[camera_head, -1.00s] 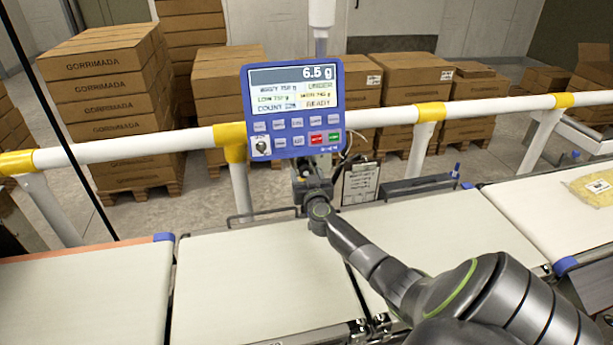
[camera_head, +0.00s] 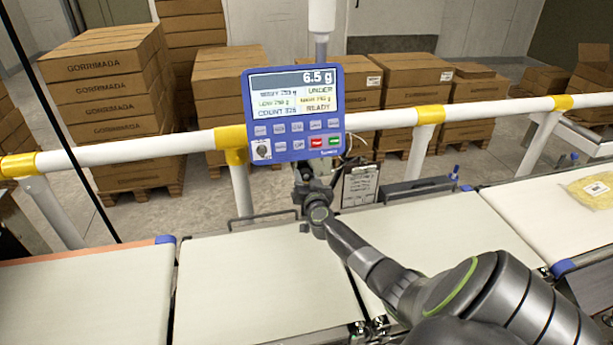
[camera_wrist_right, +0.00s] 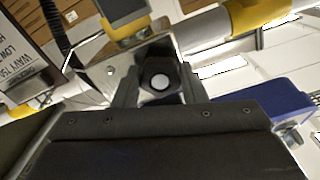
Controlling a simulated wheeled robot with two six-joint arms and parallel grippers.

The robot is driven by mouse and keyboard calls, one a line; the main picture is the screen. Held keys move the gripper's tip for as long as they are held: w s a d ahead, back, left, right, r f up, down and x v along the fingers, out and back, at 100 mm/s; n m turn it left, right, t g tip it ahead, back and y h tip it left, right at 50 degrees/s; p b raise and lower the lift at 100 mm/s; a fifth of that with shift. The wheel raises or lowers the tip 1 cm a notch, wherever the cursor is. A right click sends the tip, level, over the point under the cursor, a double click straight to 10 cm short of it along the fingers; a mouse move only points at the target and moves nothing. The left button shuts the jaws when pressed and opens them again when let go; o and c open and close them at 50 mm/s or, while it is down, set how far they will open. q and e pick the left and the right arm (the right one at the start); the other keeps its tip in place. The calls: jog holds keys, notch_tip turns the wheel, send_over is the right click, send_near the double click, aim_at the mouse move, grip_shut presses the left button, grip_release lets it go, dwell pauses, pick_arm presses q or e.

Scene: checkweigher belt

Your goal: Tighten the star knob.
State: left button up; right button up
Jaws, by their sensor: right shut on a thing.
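The star knob (camera_wrist_right: 160,82) is dark with a round white centre and shows in the right wrist view between my fingers. My right gripper (camera_head: 303,176) is shut on it, one finger at each side. In the head view the gripper is just below the blue display panel (camera_head: 293,112), and the knob is too small and dark there to make out. The knob's lobes are largely covered by the fingers. My left gripper is not in view.
White conveyor belts (camera_head: 255,285) run across the front. A white and yellow guard rail (camera_head: 110,149) crosses behind them. A clipboard (camera_head: 359,184) hangs right of my gripper. A yellow bag (camera_head: 592,189) lies on the far right belt. Stacked cartons (camera_head: 105,85) stand behind the rail.

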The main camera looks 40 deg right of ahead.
jog(key=m+p, duration=0.1)
jog(key=m, duration=0.2)
jog(key=shift+m, duration=0.3)
jog(key=m, duration=0.4)
jog(key=shift+m, duration=0.3)
jog(key=m, duration=0.4)
jog(key=shift+m, duration=2.1)
jog(key=o, duration=1)
jog(key=shift+s+a+r, duration=0.1)
jog(key=shift+s, duration=0.05)
